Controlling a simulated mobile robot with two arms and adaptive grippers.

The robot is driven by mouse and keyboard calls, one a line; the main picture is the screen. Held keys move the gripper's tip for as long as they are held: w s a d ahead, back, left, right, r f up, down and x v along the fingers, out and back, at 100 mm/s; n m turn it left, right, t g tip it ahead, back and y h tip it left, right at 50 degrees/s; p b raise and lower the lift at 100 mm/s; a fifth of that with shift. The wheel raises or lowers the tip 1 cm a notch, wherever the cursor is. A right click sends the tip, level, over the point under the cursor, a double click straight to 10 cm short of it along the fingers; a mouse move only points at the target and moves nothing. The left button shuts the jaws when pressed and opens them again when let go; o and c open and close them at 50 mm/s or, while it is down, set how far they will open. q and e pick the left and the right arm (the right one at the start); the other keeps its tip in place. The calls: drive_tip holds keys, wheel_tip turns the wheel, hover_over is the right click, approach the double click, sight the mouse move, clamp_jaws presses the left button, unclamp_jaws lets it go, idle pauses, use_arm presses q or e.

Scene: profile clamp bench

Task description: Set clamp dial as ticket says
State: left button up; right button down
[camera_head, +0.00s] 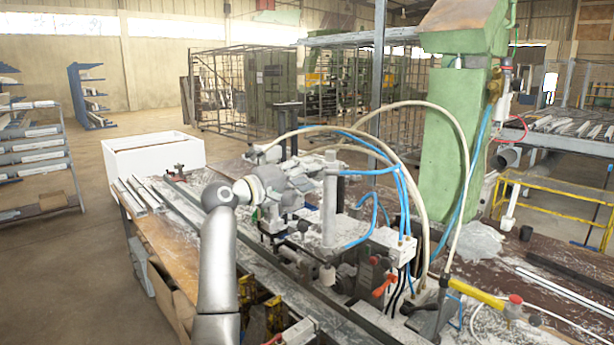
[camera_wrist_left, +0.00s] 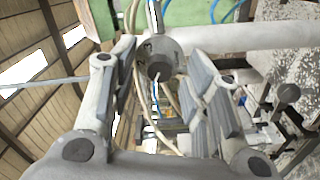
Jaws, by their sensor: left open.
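My left gripper (camera_head: 298,180) is over the clamp bench, close to the upright grey clamp post (camera_head: 330,205). In the left wrist view its two grey padded fingers (camera_wrist_left: 162,92) are spread apart, with nothing held between them. A round grey knob-like part (camera_wrist_left: 158,58) with small dark marks shows between and beyond the fingers, apart from them. I cannot tell whether it is the clamp dial, and its setting is not readable. No ticket can be made out in either view. My right gripper is not in view.
Blue and cream hoses (camera_head: 402,180) arch over the clamp machine beside a green column (camera_head: 445,165). Orange-red handles (camera_head: 384,286) sit at its front. Pale profiles (camera_head: 140,194) lie on the bench's left end, near a white box (camera_head: 153,153). Open floor lies left of the bench.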

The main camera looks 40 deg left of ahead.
use_arm(q)
drive_tip(key=s+a, duration=0.2)
drive_tip(key=s, duration=0.9)
